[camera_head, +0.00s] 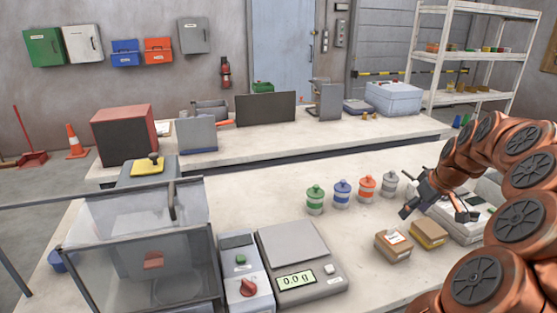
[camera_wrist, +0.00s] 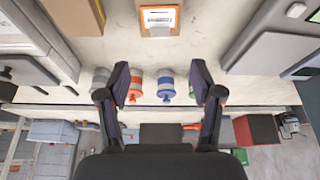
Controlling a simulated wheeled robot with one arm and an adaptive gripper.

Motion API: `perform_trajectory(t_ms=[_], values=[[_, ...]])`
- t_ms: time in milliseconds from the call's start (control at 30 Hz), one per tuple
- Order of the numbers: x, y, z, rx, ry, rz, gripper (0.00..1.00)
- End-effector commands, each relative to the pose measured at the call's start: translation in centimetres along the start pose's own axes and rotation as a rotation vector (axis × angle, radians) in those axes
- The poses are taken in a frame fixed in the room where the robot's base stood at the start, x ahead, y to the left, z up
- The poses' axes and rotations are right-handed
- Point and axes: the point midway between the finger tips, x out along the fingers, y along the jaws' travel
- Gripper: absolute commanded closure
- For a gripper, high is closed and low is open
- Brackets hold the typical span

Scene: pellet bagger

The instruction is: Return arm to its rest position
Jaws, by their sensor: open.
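My gripper (camera_head: 436,207) hangs over the right part of the front table in the head view, at the end of my copper-coloured arm. In the wrist view my gripper (camera_wrist: 165,92) shows its two dark fingers spread wide with nothing held between them. Past the fingers, an orange-marked canister (camera_wrist: 136,86) and a blue-marked canister (camera_wrist: 166,86) show on the table, apart from any grip. The bent arm fills the right side of the head view and hides part of the table there.
Several canisters, including a green one (camera_head: 315,200), stand mid-table. Two small boxes, one brown (camera_head: 393,246) and one yellow-topped (camera_head: 429,234), lie near my gripper. A scale (camera_head: 300,262) reading 0.0 g and a clear-walled enclosure (camera_head: 150,262) stand left. White shelves (camera_head: 470,62) rise behind.

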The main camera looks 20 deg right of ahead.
Motion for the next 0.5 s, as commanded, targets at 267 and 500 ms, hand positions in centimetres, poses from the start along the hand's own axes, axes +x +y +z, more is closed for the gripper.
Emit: perform_trajectory(t_ms=[267,500], values=[[-0.4,-5.8,-1.7,-0.036,-0.024,-0.048,0.34],[-1.9,-18.7,-1.8,-0.088,-0.116,-0.123,0.34]])
